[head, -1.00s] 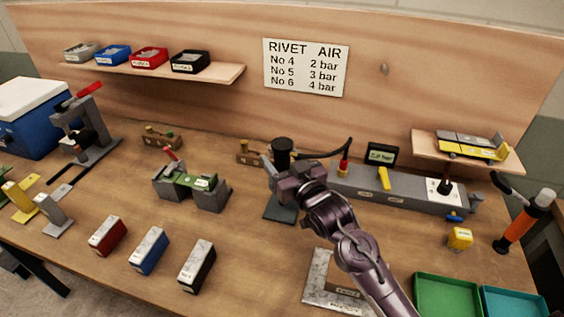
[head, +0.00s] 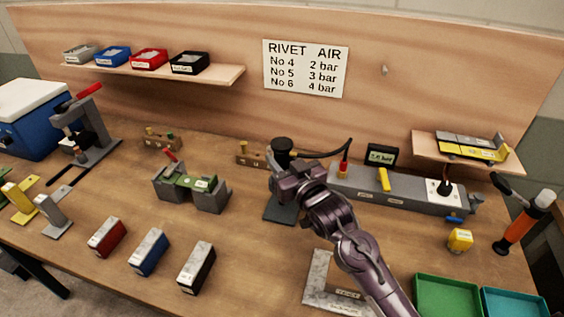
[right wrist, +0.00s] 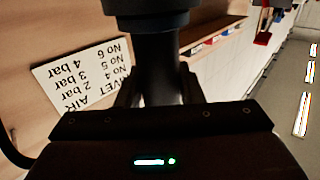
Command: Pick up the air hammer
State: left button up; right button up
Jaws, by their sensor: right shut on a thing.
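The air hammer (head: 282,147) is a dark upright tool with a round black top, at the middle of the bench in the head view. A black hose runs from it to the right. It stands at a dark flat stand base (head: 281,209). My right gripper (head: 280,166) is shut around its neck, just below the top. In the right wrist view the dark neck of the air hammer (right wrist: 158,65) stands between the fingers. The gripper hides much of its lower part, so I cannot tell whether it is clear of the stand. My left gripper is not in view.
A grey air unit (head: 405,190) with a yellow lever and a small display (head: 381,155) stands right of the hammer. A green fixture (head: 190,186) is to the left. A metal plate with a block (head: 320,290) and a green tray (head: 445,298) are in front.

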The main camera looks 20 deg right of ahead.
notch_tip(320, 180, up, 20)
dwell(0.6)
